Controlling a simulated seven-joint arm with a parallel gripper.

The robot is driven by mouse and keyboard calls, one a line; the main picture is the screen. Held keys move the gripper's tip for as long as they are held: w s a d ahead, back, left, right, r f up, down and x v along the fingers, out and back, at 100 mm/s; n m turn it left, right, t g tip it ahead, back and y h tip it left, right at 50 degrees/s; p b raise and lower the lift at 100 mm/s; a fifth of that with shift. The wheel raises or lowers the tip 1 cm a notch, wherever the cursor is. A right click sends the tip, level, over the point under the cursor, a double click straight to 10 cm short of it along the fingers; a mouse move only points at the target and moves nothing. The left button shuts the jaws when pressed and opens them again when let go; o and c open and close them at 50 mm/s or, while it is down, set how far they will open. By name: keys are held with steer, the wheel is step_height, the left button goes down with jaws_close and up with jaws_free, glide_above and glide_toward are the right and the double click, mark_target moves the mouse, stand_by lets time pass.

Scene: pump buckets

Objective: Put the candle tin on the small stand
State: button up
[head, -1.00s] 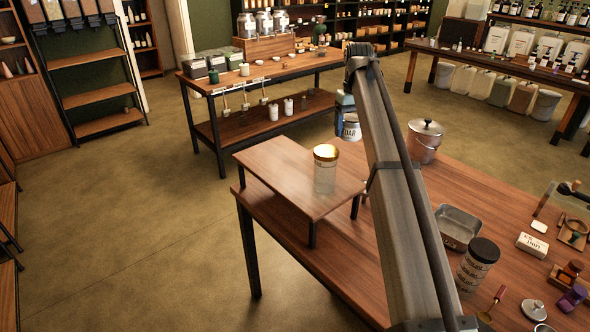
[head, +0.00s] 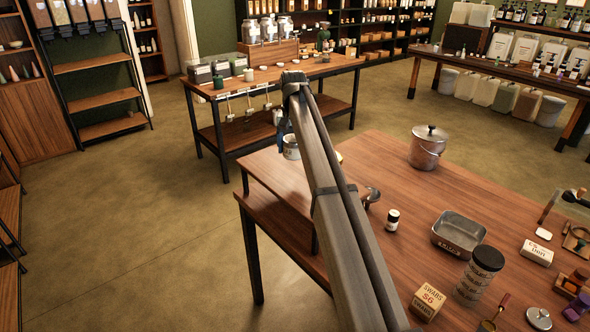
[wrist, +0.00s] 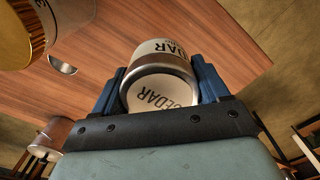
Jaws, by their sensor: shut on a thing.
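The candle tin (head: 291,147) is a small white tin with a metal rim. Its "CEDAR" label reads in the wrist view (wrist: 160,92). My gripper (head: 284,138) is shut on it, with a dark blue finger on each side of the tin in the wrist view. The small stand (head: 262,167) is a low wooden platform with dark legs at the left end of the table. In the head view the tin shows at the stand's far edge; its height above the top is unclear. My arm hides the stand's right part.
A gold-lidded jar (wrist: 22,35) is close by in the wrist view; my arm mostly hides it in the head view. A lidded metal pot (head: 427,147), a small bottle (head: 392,220), a metal tray (head: 459,233) and a swabs box (head: 428,301) stand on the table (head: 480,200).

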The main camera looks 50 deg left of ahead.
mark_target(293, 138)
steer(key=shift+f, duration=3.95)
steer(key=o, duration=1.1)
steer(key=shift+f, duration=0.1)
steer(key=shift+o, duration=0.2)
step_height(293, 138, up, 12)
steer(key=shift+r, duration=0.1)
